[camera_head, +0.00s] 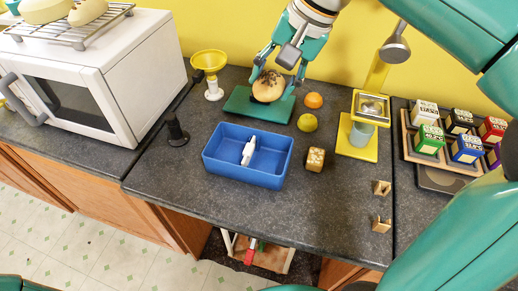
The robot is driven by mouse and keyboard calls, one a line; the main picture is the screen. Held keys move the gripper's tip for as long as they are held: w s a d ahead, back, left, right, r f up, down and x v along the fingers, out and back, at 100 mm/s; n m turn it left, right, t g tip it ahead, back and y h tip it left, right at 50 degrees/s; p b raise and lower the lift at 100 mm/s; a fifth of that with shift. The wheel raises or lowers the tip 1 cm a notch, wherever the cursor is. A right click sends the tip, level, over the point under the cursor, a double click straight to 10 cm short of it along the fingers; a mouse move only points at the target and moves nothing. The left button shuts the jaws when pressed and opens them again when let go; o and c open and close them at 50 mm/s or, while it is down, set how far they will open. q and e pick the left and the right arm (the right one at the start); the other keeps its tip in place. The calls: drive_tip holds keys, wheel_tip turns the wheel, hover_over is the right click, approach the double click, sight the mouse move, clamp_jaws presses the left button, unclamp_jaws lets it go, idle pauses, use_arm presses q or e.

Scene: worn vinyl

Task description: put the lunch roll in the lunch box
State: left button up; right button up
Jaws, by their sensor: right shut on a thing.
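The lunch roll (268,87) is a round tan roll with dark specks on top, at the back of the counter over a dark green board (240,105). My right gripper (272,78) comes down from above and is shut on the roll, one finger on each side. I cannot tell whether the roll still touches the board. The lunch box (222,172) is an open blue box in front of the board. My left gripper is not in view.
An orange (313,100) and a yellow-green fruit (307,122) sit right of the board. A patterned cube (315,159) stands right of the box. A yellow scale (357,138), yellow funnel (209,62), dark stand (176,130) and white microwave (118,70) stand around.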

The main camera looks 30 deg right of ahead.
wheel_tip(320, 180, down, 20)
drive_tip(key=b, duration=0.1)
drive_tip(key=shift+r+b, duration=0.25)
drive_tip(key=shift+b, duration=0.15)
drive_tip(key=shift+f+b, duration=0.55)
drive_tip(key=shift+f, duration=0.1)
drive_tip(key=o, duration=1.1)
drive_tip(key=shift+o, duration=0.2)
drive_tip(key=shift+r, duration=0.1)
drive_tip(key=p+v, duration=0.1)
drive_tip(key=v, duration=1.2)
